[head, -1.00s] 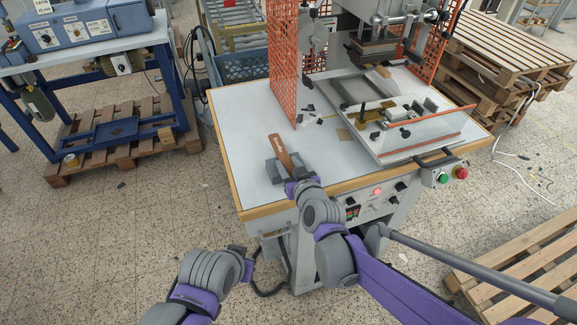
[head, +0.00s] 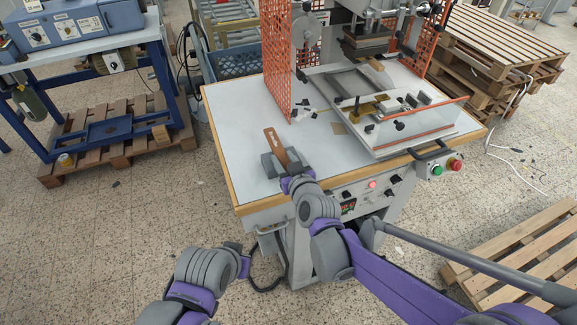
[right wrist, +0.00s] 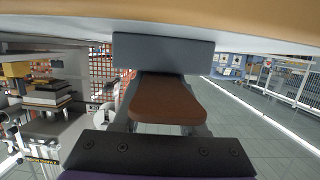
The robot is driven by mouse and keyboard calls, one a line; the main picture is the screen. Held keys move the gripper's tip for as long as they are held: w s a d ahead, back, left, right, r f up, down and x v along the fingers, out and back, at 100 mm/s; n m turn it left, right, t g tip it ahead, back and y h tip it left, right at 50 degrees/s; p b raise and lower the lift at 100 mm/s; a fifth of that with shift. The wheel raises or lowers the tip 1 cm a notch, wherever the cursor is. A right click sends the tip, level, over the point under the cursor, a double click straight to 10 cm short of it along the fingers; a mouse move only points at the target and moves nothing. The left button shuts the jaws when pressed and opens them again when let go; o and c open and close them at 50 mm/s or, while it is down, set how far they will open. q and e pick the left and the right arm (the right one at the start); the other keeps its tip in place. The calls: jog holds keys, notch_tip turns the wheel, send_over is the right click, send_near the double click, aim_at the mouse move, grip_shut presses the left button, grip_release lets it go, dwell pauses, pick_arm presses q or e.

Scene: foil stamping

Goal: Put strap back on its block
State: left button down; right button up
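The brown strap (head: 273,145) lies across the grey block (head: 270,166) near the front left of the machine's table. Its far end points away from me, beyond the block. My right gripper (head: 290,176) is at the strap's near end. In the right wrist view, the strap (right wrist: 165,102) lies between the dark fingers of my right gripper (right wrist: 166,118), which run close along both its edges and seem shut on it. The block (right wrist: 163,53) is just ahead. My left gripper (head: 241,256) is low in front of the table, away from the strap; its fingers are too small to read.
The white table (head: 225,110) has free room left of the block. An orange mesh guard (head: 284,60) and the stamping press (head: 369,45) stand behind. A clear panel with an orange edge (head: 430,139) is at the right, near the green button (head: 437,170).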

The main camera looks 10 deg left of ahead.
aim_at(285, 161)
jog(key=shift+s+d+r+g, duration=0.1)
jog(key=shift+s+d+g, duration=0.2)
jog(key=shift+s+d, duration=0.8)
jog(key=shift+a+r+p+v, duration=0.3)
jog(key=shift+p+v, duration=0.35)
jog(key=shift+v, duration=3.85)
pick_arm(q)
jog(key=shift+w+r, duration=0.65)
jog(key=shift+r, duration=0.15)
pick_arm(e)
jog(key=s+d+f+m+g+h, duration=0.3)
jog(key=s+d, duration=0.4)
jog(key=d, duration=0.5)
jog(key=s+d+f+m+g+h, duration=0.3)
jog(key=s+d+f+h, duration=0.2)
jog(key=d, duration=0.8)
jog(key=s+f, duration=0.1)
jog(key=s, duration=0.2)
jog(key=shift+s+d+m, duration=0.2)
jog(key=shift+s+m, duration=0.05)
jog(key=shift+m, duration=0.15)
